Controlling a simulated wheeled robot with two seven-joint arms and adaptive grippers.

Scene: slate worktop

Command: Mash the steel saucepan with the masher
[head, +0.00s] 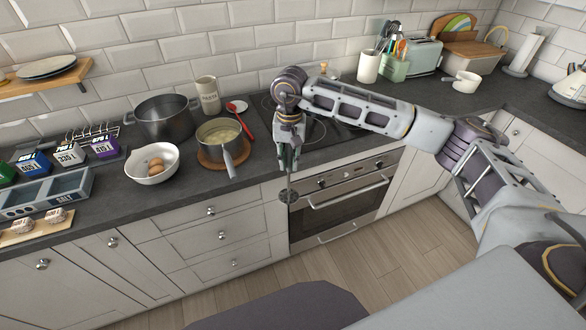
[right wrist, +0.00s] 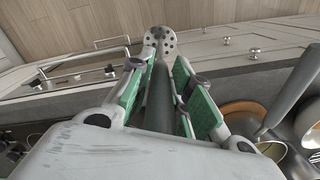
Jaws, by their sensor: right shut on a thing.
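The steel saucepan (head: 213,126) stands on a round wooden trivet (head: 209,163) on the worktop, with pale yellow contents and its handle pointing to the front. In the right wrist view its handle (right wrist: 293,96) crosses the right side. My right gripper (head: 287,158) is to the right of the saucepan and shut on the masher. The masher's round, holed head (head: 288,196) hangs down in front of the worktop edge, apart from the saucepan. In the right wrist view the masher's shaft (right wrist: 159,98) lies between the green finger pads. My left gripper is out of view.
A white bowl of eggs (head: 152,173) and a large steel pot (head: 165,122) stand left of the saucepan. Behind it are a cream canister (head: 207,96) and a red spoon (head: 242,126). The black hob (head: 325,133) is to the right, above the oven (head: 343,195).

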